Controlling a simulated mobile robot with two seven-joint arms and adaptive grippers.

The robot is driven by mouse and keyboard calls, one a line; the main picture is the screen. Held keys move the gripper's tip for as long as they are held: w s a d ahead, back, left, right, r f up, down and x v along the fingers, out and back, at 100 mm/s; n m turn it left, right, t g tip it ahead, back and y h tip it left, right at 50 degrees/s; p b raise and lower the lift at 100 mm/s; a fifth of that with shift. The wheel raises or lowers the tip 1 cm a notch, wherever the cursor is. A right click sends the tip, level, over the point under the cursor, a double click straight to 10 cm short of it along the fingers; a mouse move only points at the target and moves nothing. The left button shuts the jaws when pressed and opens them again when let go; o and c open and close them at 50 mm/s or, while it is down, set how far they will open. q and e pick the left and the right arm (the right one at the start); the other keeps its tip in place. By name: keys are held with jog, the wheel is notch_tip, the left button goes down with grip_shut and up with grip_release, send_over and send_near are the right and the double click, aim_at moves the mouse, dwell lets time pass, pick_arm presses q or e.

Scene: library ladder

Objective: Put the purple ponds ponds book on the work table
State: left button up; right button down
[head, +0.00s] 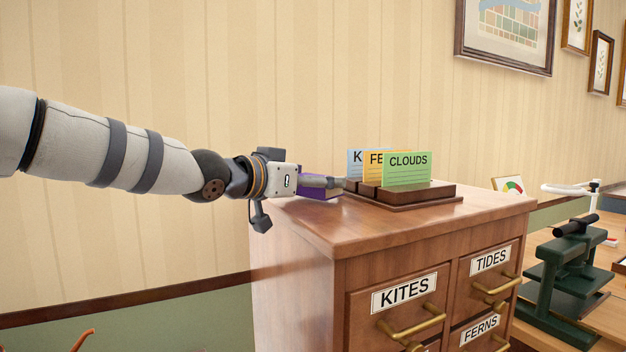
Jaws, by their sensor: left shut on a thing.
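A purple book (318,194) shows at the back left of the top of a wooden drawer cabinet (400,222). My left gripper (336,182) reaches in from the left and is shut on the purple book, covering much of it. The book's title is hidden, and I cannot tell whether it rests on the cabinet top or is just above it. A wooden table (608,328), which looks like the work table, stands at the right beyond the cabinet. My right gripper is not in view.
A wooden card holder (425,196) with blue, yellow and green cards, the green reading CLOUDS, stands close right of the gripper. Brass handles (415,322) stick out from the labelled drawers. A dark green press (566,270) occupies part of the table.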

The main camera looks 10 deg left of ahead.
pick_arm(q)
jog(key=shift+w+f, duration=0.1)
jog(key=shift+f, duration=0.3)
jog(key=o, duration=1.1)
jog(key=shift+o, duration=0.6)
